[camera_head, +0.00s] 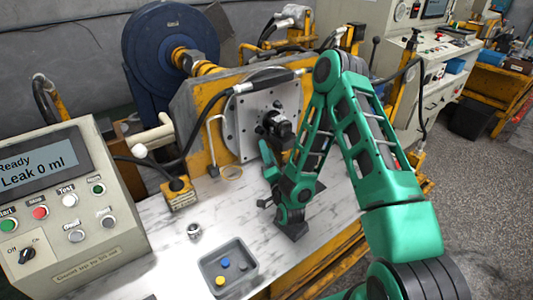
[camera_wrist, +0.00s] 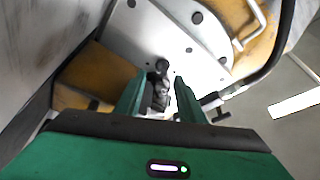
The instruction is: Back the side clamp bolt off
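The dark hydraulic motor (camera_head: 278,127) is mounted on a pale round plate (camera_head: 240,127) at the yellow test stand. In the wrist view the motor (camera_wrist: 160,86) shows between my fingers, partly hidden by them. A dark T-shaped bolt handle (camera_wrist: 222,98), which looks like the side clamp bolt, sticks out just right of my right finger. I cannot clearly make out this bolt in the head view. My gripper (camera_wrist: 158,88) is open, its two green fingers apart. I cannot tell whether they touch anything. In the head view my arm partly hides the gripper and the area below the motor.
A grey tray (camera_head: 212,262) with small blue and yellow parts and a small metal fitting (camera_head: 194,231) lie on the marble-like bench. The control box (camera_head: 65,205) at left reads "Ready" and "Leak 0 ml". A black hose (camera_head: 205,115) and a bent rod (camera_head: 213,140) are beside the plate.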

